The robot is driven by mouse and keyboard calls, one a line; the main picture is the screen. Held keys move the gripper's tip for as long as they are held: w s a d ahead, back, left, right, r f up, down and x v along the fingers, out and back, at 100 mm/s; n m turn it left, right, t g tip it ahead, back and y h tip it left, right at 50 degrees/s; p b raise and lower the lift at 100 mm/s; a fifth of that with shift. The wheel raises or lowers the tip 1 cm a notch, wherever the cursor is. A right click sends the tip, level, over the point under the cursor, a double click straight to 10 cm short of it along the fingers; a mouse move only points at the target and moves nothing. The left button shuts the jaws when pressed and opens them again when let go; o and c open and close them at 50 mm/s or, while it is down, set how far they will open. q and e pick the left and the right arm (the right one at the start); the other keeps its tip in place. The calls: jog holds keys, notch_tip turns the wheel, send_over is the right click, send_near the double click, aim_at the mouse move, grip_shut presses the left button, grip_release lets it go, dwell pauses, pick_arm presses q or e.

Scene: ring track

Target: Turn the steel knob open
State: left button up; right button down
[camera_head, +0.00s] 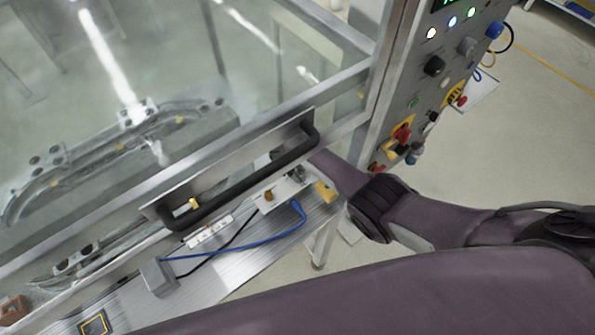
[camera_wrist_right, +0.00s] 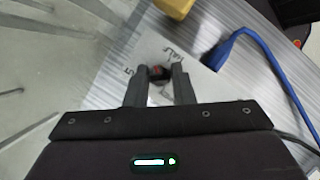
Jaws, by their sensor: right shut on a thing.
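In the right wrist view, the two fingers of my right gripper (camera_wrist_right: 160,88) are closed around a small knob (camera_wrist_right: 158,73) on a white plate (camera_wrist_right: 188,62). The knob looks dark with a reddish patch, and the fingers hide its sides. Dark lettering is printed on the plate around it. In the head view, my right arm reaches from the right to behind the black door handle (camera_head: 240,190). The frame and handle partly hide the gripper there, and I cannot make out the knob clearly. The white plate (camera_head: 285,192) shows below the handle. My left gripper is not in view.
A blue cable (camera_head: 250,245) runs from the plate to a grey box (camera_head: 158,276). A yellow block (camera_head: 325,192) sits near the plate's right end. A glazed door with a metal frame stands over a curved track (camera_head: 60,182). A control panel (camera_head: 420,95) rises at right.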

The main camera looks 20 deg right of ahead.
jog(key=m+g+y, duration=0.1)
jog(key=m, duration=0.2)
jog(key=shift+w+m, duration=0.1)
jog(key=shift+m, duration=0.2)
jog(key=shift+w+d+m+g+y+b, duration=0.1)
jog(key=shift+m+g+y+b, duration=0.4)
jog(key=shift+m, duration=1.2)
jog(key=c, duration=1.2)
grip_release()
jog(key=shift+c, duration=0.2)
